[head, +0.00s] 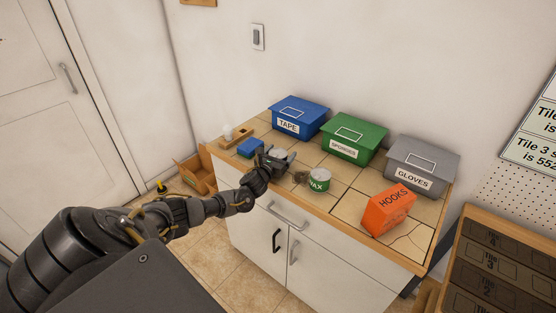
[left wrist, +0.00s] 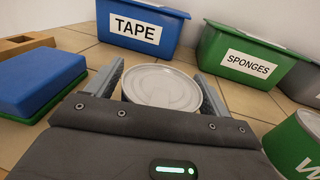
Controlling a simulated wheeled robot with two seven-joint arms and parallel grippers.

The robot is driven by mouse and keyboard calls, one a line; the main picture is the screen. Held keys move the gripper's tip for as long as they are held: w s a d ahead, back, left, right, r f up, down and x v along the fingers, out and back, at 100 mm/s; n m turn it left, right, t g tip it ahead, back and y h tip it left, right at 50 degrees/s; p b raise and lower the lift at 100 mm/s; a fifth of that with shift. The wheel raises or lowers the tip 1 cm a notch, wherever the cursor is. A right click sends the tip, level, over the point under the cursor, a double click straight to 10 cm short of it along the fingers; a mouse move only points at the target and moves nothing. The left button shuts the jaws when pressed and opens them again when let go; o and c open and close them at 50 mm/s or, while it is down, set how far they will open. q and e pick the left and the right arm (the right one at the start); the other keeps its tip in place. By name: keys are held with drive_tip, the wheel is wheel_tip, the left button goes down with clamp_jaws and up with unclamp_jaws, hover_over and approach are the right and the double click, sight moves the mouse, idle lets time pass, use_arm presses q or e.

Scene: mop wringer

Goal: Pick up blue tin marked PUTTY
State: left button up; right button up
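A round tin with a pale metal lid (left wrist: 162,87) stands between the two fingers of my left gripper (left wrist: 162,88) in the left wrist view. The fingers flank it closely; I see no clear grip on it. Its side is hidden by the gripper body, so neither colour nor label shows. In the head view my left gripper (head: 284,159) is at the counter, around this tin, between a blue block and a green tin marked with letters ending in "AX" (head: 319,186). My right gripper is not in view.
Behind stand a blue TAPE bin (head: 298,115), a green SPONGES bin (head: 354,138) and a grey GLOVES bin (head: 422,162). An orange HOOKS box (head: 390,209) is at the right. The blue block (head: 250,147) and a wooden piece (head: 238,134) lie left. The tiled counter has a wooden front edge.

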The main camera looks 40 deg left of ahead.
sight(280, 150)
use_arm(q)
drive_tip(key=c, duration=1)
drive_tip(key=shift+o, duration=0.2)
drive_tip(key=shift+r, duration=0.15)
drive_tip(key=shift+r, duration=0.25)
wheel_tip(280, 150, up, 2)
drive_tip(key=shift+r+b, duration=0.2)
drive_tip(key=shift+b, duration=0.45)
drive_tip(key=s+r, duration=0.4)
drive_tip(key=r, duration=0.1)
drive_tip(key=shift+s+d, duration=0.25)
drive_tip(key=s+d+r+b, duration=0.1)
drive_tip(key=s+r, duration=0.3)
drive_tip(key=s, duration=0.5)
drive_tip(key=shift+s+r+b, duration=0.2)
drive_tip(key=shift+r+b, duration=0.2)
drive_tip(key=shift+b, duration=0.45)
